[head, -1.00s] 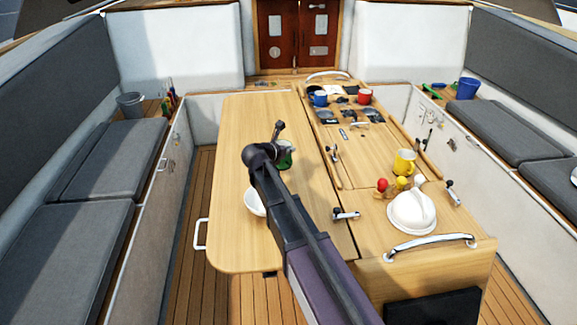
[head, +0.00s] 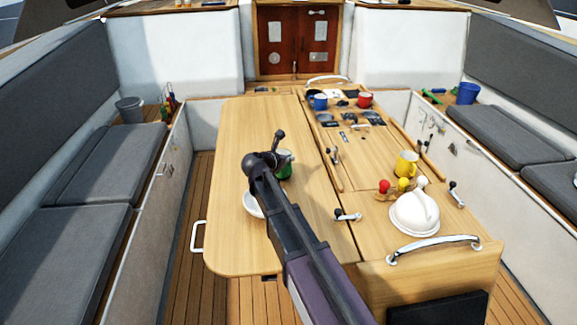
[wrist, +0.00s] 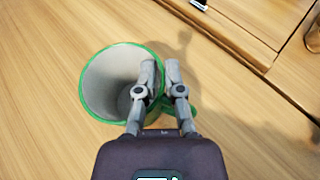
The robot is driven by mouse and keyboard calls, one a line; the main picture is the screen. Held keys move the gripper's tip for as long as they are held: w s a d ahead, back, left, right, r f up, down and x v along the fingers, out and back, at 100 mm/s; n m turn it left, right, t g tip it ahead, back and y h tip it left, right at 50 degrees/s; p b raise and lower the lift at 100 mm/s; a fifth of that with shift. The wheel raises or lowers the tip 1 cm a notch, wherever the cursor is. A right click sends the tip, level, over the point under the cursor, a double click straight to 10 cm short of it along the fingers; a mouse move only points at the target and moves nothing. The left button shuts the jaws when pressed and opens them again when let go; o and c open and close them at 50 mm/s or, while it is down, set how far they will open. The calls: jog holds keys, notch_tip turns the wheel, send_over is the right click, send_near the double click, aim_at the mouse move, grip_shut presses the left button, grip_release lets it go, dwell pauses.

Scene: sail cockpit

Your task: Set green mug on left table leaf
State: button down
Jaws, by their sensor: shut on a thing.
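The green mug (head: 285,165) is over the left table leaf (head: 235,130), partly hidden behind my arm in the head view. In the wrist view the mug (wrist: 108,85) shows a green rim and a pale, empty inside. It looks upright or nearly so. My gripper (wrist: 160,70) is shut on the mug at its right rim, near the handle. One finger shows over the mouth and the other just outside. I cannot tell whether the mug's base touches the leaf (wrist: 40,60). In the head view the fingertips are hidden.
A white bowl (head: 252,204) sits on the leaf, partly behind my arm. The leaf's far and left areas are clear.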

jog(key=shift+f+b, duration=0.4)
jog(key=shift+f, duration=0.25)
jog(key=shift+f, duration=0.15)
jog(key=c, duration=0.8)
grip_release()
jog(key=shift+o, duration=0.2)
jog(key=shift+r, duration=0.25)
jog(key=shift+p+v, duration=2.4)
jog(key=shift+v, duration=3.6)
jog(key=shift+s+f, duration=0.1)
jog(key=shift+s, duration=0.05)
